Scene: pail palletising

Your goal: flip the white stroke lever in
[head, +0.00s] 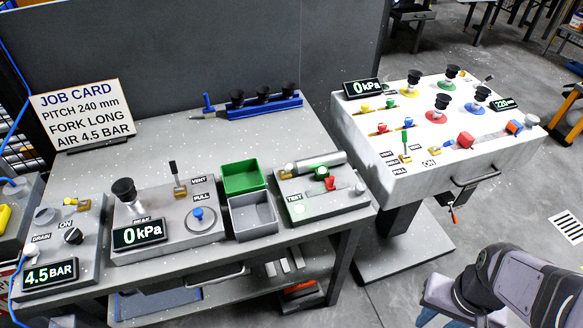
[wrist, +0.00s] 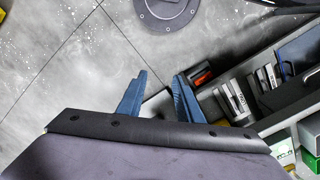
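No lever is labelled stroke legibly in the head view. A small lever with a cream-white knob (head: 287,168) stands on a brass base at the back left of the grey test block (head: 345,201). I cannot tell which way the cream-knobbed lever is set. My gripper (wrist: 161,82) is open and empty in the wrist view, its blue fingers apart above the floor, away from the block. My arm shows at lower right in the head view.
Green (head: 243,177) and grey (head: 253,214) bins stand left of the test block. A white control cart (head: 410,165) with knobs and levers stands to its right. The wrist view shows a lower shelf holding grey blocks (wrist: 232,100).

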